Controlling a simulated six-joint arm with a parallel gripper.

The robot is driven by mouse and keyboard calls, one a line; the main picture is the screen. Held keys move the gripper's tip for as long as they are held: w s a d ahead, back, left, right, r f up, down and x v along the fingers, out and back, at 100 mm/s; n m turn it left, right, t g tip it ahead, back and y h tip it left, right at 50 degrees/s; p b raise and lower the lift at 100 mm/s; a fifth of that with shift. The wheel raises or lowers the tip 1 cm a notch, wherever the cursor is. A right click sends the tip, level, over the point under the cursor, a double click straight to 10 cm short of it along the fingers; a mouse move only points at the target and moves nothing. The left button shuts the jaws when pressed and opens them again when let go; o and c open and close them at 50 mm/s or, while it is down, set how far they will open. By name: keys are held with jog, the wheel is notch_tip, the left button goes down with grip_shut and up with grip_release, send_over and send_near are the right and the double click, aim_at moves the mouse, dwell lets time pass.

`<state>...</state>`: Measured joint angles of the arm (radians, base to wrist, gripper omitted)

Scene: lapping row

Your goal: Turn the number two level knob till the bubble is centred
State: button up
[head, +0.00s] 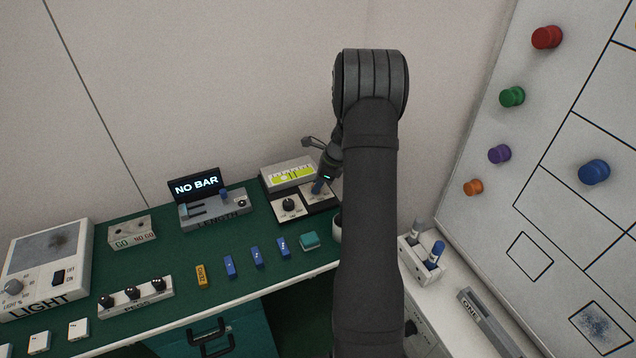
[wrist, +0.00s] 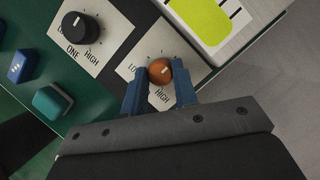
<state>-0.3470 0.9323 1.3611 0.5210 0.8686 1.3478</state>
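The number two level knob (wrist: 160,72) is a round orange-brown knob with a pale pointer line, on a white plate marked LOW and HIGH. My gripper (wrist: 161,68) has its blue fingers on both sides of this knob, their tips seeming to touch it. In the head view my gripper (head: 318,187) is small at the level unit and hides this knob. The level vial (head: 292,174) is a yellow-green strip with dark lines; its bubble is too small to place. The wrist view shows only part of the vial (wrist: 203,18).
The black number one knob (wrist: 80,27) is close by on its own plate; it also shows in the head view (head: 289,204). A teal block (head: 309,240) and several blue blocks lie in front. The NO BAR display (head: 196,186) stands to the left.

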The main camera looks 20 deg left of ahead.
jog(key=shift+n, duration=0.3)
jog(key=shift+c, duration=0.4)
jog(key=n, duration=0.2)
jog(key=n+g, duration=0.1)
jog(key=shift+w+n+g+h, duration=0.15)
jog(key=shift+n+g+h, duration=0.15)
jog(key=shift+n+h, duration=0.1)
jog(key=n, duration=0.2)
jog(key=n+g+h, duration=0.1)
jog(key=n, duration=0.2)
jog(key=shift+w+a+n+h, duration=0.1)
jog(key=shift+a+n+h, duration=0.1)
jog(key=shift+n+h, duration=0.1)
jog(key=n+h, duration=0.1)
jog(key=n, duration=0.1)
jog(key=n+h, duration=0.1)
jog(key=n, duration=0.2)
jog(key=shift+a+g, duration=0.15)
jog(key=shift+g, duration=0.25)
jog(key=n, duration=0.2)
jog(key=n+h, duration=0.1)
jog(key=n, duration=0.1)
jog(key=shift+a+h, duration=0.1)
jog(key=shift+h, duration=0.2)
jog(key=shift+n, duration=0.5)
jog(key=o, duration=1)
